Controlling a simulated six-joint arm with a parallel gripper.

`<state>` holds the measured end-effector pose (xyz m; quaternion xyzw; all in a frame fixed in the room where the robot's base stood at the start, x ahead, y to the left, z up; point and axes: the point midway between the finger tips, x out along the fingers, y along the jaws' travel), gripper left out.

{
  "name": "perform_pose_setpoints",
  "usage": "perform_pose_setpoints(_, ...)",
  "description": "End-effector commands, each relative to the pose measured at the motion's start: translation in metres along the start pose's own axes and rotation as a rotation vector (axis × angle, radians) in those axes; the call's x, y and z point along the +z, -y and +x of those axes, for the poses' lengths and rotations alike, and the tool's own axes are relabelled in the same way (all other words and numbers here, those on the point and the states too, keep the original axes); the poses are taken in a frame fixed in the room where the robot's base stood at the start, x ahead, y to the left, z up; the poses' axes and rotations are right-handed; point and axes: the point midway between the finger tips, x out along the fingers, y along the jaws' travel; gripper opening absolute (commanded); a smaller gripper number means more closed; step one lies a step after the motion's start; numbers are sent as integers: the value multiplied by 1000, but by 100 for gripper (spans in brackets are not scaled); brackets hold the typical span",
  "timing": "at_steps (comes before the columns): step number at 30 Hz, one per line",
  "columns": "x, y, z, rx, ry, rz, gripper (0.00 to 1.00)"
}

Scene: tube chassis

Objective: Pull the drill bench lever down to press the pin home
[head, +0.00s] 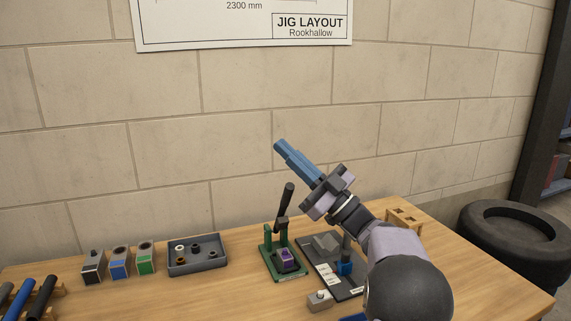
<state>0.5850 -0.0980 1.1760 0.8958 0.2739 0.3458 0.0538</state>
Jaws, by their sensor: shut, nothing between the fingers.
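The drill bench press has a green base (286,277) and two green posts, and stands on the table near the middle. Its black lever (287,197) points up, tilted slightly to the right at the top. A purple block (287,257) sits in the press below the lever. The pin is too small to make out. My gripper (279,147) has blue fingers, shut and empty, pointing up and to the left. It is above the lever in the picture and apart from it.
A dark board (331,281) with a blue part (345,268) lies right of the press, partly behind my arm. A grey tray (197,267) with small rings and several coloured blocks (120,264) stand left. A wooden rack (404,217) is at back right. The wall is behind.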

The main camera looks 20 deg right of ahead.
Motion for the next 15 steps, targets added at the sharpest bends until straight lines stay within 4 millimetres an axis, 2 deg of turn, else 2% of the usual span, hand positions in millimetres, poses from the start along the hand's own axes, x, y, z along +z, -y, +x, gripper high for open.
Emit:
perform_pose_setpoints(5,1,-31,28,95,80,-59,0)
perform_pose_setpoints(10,9,-81,57,251,225,-140,0)
perform_pose_setpoints(15,20,-134,75,429,420,-209,0)
